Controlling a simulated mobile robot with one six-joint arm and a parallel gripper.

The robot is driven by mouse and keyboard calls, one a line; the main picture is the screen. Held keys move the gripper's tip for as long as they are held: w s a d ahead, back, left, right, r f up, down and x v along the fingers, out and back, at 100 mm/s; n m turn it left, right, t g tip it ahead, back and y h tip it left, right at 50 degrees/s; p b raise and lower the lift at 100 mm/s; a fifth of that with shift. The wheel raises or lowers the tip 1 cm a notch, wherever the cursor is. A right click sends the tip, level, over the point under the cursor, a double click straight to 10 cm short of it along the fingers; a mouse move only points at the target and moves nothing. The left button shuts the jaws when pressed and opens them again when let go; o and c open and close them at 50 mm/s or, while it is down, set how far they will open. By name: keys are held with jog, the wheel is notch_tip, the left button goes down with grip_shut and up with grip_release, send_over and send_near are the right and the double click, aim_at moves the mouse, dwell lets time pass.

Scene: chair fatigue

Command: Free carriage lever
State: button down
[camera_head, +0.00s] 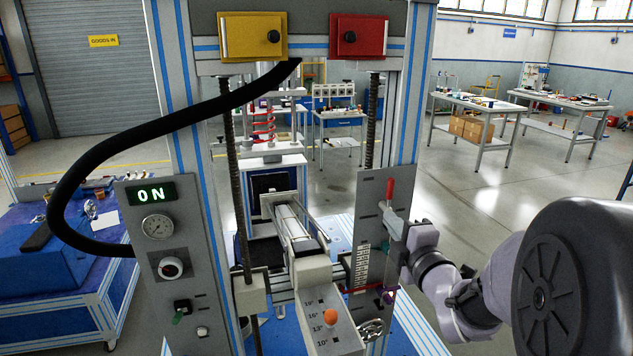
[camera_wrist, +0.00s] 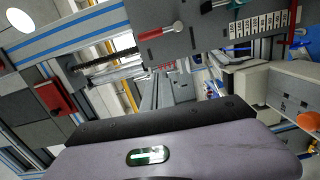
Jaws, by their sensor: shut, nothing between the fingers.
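A lever with a red handle (camera_head: 389,190) stands upright on the grey slotted plate (camera_head: 369,205) of the machine's right post. The red handle (camera_wrist: 178,27) also shows near the top of the wrist view. The angled carriage block (camera_head: 328,318) carries degree marks and an orange knob (camera_head: 330,316). The knob (camera_wrist: 308,121) is at the right edge of the wrist view. My gripper (camera_head: 408,242) is shut and empty, just right of the slotted plate and below the red handle. Its fingertips are not clearly visible, and I cannot tell whether it touches the plate.
The left panel (camera_head: 165,260) has a lit ON display, a gauge and knobs. A thick black hose (camera_head: 120,150) arcs across the frame. Yellow (camera_head: 252,37) and red (camera_head: 358,36) boxes are overhead.

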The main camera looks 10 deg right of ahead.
aim_at(387, 196)
jog(key=shift+r+n, duration=0.1)
jog(key=shift+n, duration=0.2)
jog(key=w+d, duration=0.1)
jog(key=w, duration=0.2)
jog(key=w+d+b, duration=0.1)
jog(key=w, duration=0.3)
jog(key=w+d, duration=0.2)
jog(key=w, duration=0.2)
